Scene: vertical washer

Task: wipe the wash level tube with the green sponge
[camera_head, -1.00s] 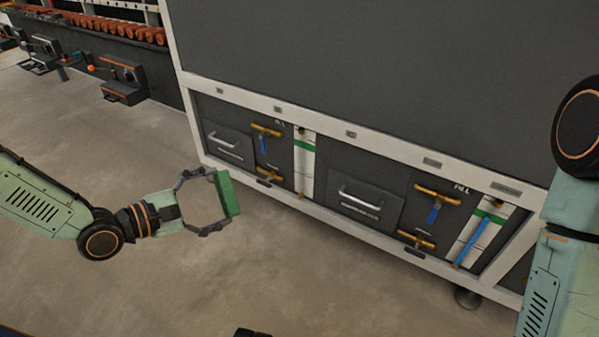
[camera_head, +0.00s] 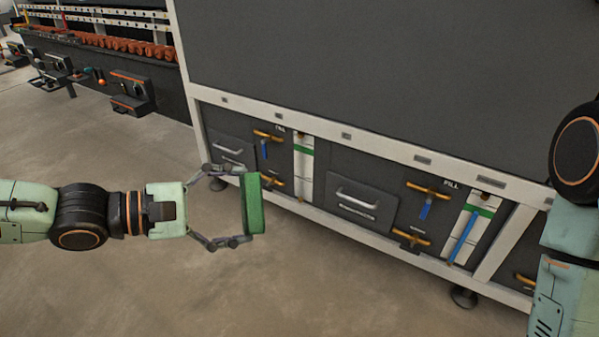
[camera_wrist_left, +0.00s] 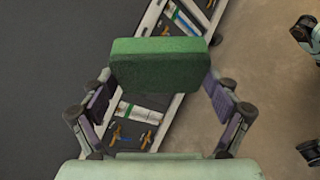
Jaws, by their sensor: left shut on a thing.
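My left gripper (camera_head: 248,208) is shut on the green sponge (camera_head: 256,204), holding it upright in the air in front of the washer. In the left wrist view the sponge (camera_wrist_left: 158,64) spans between the two fingers. On the washer's lower panel are two level tubes on white strips with green bands. The left tube strip (camera_head: 304,170) is partly behind nothing and stands just right of the sponge in the picture, apart from it. The right tube strip (camera_head: 470,232) has a blue tube. I cannot tell which is the wash tube. My right gripper is not in view.
The washer's white frame (camera_head: 350,145) surrounds a panel with yellow valve handles (camera_head: 436,190) and drawers with metal handles (camera_head: 356,198). A washer foot (camera_head: 463,297) stands on the floor. Dark equipment (camera_head: 130,92) stands at the back left. The floor in front is clear.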

